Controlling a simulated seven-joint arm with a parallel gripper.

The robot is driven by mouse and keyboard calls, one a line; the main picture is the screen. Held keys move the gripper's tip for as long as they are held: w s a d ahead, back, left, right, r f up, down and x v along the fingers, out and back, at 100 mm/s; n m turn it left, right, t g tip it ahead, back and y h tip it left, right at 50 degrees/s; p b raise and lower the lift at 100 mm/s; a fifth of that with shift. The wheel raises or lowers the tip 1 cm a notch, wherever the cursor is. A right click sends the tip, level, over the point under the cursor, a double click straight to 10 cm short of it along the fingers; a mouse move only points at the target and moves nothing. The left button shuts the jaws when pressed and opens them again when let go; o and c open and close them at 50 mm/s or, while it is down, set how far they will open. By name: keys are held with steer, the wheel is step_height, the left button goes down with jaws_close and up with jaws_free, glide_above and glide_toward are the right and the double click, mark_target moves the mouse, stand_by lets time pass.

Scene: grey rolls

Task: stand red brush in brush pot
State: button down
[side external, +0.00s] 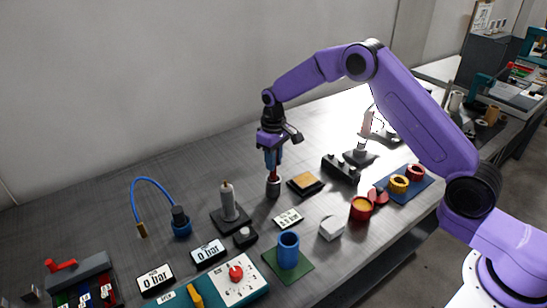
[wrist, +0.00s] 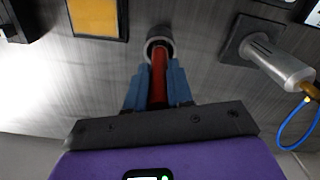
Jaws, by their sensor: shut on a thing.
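The red brush (wrist: 158,80) is upright between the blue fingers of my gripper (wrist: 157,92), which is shut on it. In the side view, my gripper (side external: 272,166) points straight down, and only a short red part of the brush (side external: 273,175) shows below the fingers.
A grey post on a dark base (side external: 229,207) stands left of the pot, and a yellow-topped block (side external: 305,183) right of it.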

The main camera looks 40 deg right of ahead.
steer(key=shift+f, duration=0.45)
steer(key=c, duration=0.9)
jaws_free()
step_height(320, 180, up, 17)
steer(key=shift+r, duration=0.2)
